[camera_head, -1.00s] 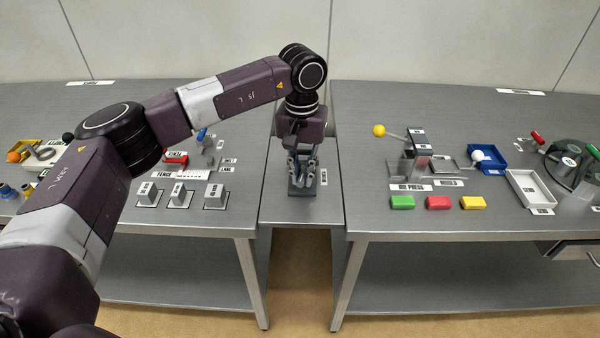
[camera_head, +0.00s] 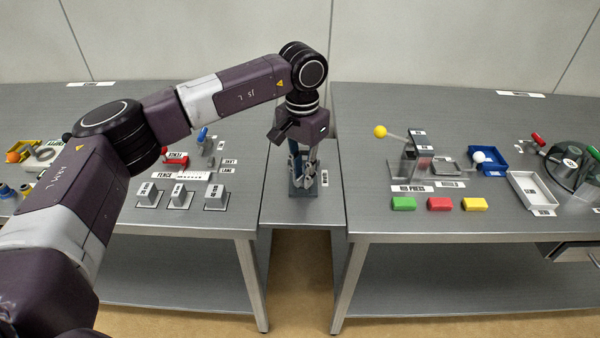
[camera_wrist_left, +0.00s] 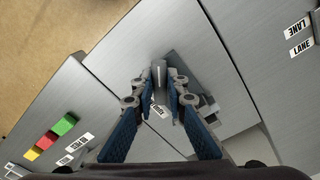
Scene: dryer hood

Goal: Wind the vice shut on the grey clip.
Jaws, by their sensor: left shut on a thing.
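The vice (camera_head: 303,190) stands on the narrow middle table, mostly hidden under my left gripper (camera_head: 304,166). In the left wrist view, part of the vice (camera_wrist_left: 206,104) shows behind the right finger. My left gripper (camera_wrist_left: 158,86) points down at it in both views. Its fingers are shut on a small grey part of the vice (camera_wrist_left: 157,76), seemingly its handle. I cannot make out the grey clip or the gap between the vice jaws. My right gripper is not in view.
A fence with grey blocks (camera_head: 182,195) stands on the left table. A lever press with a yellow knob (camera_head: 380,131) and green, red and yellow blocks (camera_head: 438,204) are on the right table. The front of the middle table is clear.

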